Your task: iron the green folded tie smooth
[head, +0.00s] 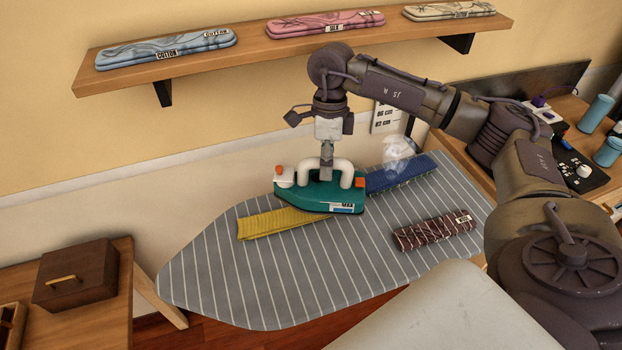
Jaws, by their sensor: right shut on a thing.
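My right gripper (327,165) points down and is shut on the white handle of a teal iron (325,197). The iron is over the middle of the grey striped ironing board (250,285). A yellow folded tie (270,222) lies at its left, partly covered by the iron in this view. A blue folded tie (405,175) lies at its right. A dark red-brown patterned folded tie (435,233) lies nearer the right edge. I see no green tie; what is under the iron is hidden. My left gripper is out of view.
A clear, whitish object (397,153) stands behind the blue tie. A side table with a brown box (77,275) is at left; a desk with cups is at right. The board's left end is clear.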

